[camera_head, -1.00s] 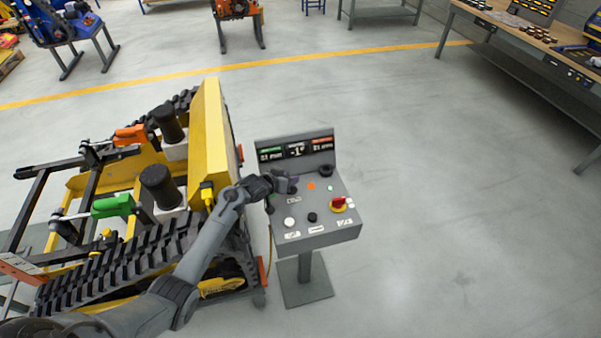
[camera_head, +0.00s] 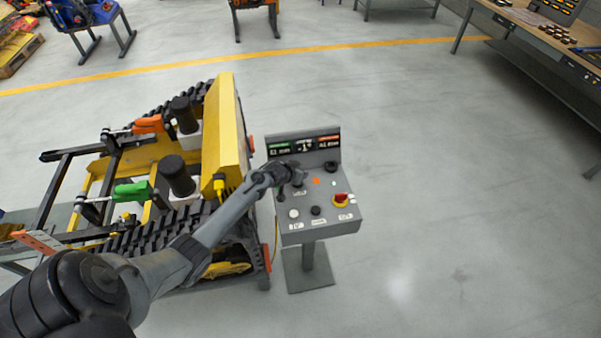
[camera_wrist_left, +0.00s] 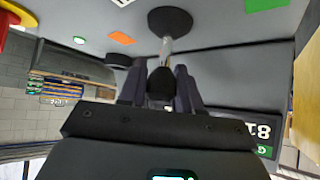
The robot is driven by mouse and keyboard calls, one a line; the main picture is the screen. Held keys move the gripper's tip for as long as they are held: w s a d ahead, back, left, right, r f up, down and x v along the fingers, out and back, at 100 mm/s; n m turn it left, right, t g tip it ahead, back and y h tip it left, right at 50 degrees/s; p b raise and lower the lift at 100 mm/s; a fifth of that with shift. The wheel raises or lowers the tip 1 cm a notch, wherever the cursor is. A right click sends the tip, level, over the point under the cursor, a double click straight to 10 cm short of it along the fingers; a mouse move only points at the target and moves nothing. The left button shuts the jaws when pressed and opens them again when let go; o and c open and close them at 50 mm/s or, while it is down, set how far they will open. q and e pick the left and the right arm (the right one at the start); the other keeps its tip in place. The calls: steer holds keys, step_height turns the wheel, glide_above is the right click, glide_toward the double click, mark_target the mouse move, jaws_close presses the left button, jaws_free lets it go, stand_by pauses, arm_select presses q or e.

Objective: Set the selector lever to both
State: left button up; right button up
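The grey control console (camera_head: 345,224) stands on a post right of the yellow tracked carrier. My left gripper (camera_head: 291,172) is over its left part, just below the displays. In the left wrist view the selector lever has a round black base (camera_wrist_left: 171,20), a bright metal stem (camera_wrist_left: 165,48) and a black knob (camera_wrist_left: 161,84). The fingers of my left gripper (camera_wrist_left: 161,75) are close on both sides of the knob, which fills the gap between them. The gripper hides the lever in the head view, and which marked position it is in cannot be told. My right gripper is out of view.
The console also carries a red and yellow knob (camera_head: 341,199), a white button (camera_head: 294,214), a black button (camera_head: 316,211) and a display panel (camera_head: 304,146). The yellow tracked carrier (camera_head: 228,130) stands close left. The floor to the right is clear.

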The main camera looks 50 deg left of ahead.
arm_select(q)
steer(key=o, duration=0.3)
steer(key=p+v, duration=0.1)
steer(key=v, duration=0.9)
steer(key=shift+s+r+p, duration=0.25)
steer(key=shift+s+p, duration=0.05)
steer(key=shift+p, duration=0.05)
steer(key=shift+d, duration=0.1)
